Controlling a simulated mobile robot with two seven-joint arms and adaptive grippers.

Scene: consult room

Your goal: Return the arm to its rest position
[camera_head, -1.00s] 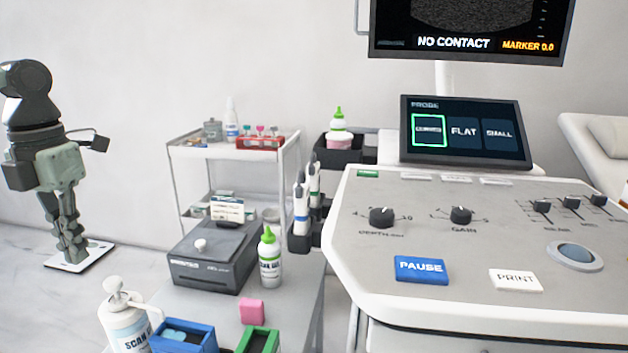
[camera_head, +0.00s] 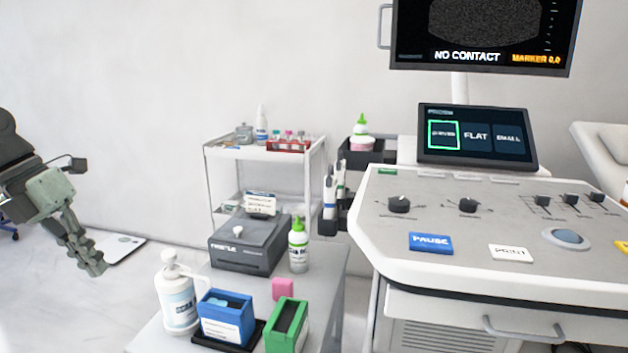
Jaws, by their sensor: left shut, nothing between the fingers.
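My left gripper (camera_head: 92,262) shows at the far left of the head view, at the end of my left arm. Its fingers are together and point down and to the right, with nothing held between them. It hangs in open space, clear of the grey side table (camera_head: 222,277) to its right. My right gripper is not in view.
The table holds a white pump bottle (camera_head: 178,303), a blue box (camera_head: 227,318), a green box (camera_head: 287,325), a pink block (camera_head: 283,288), a grey device (camera_head: 247,246) and a gel bottle (camera_head: 298,248). The ultrasound console (camera_head: 480,222) stands at right. A white trolley (camera_head: 262,154) stands behind.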

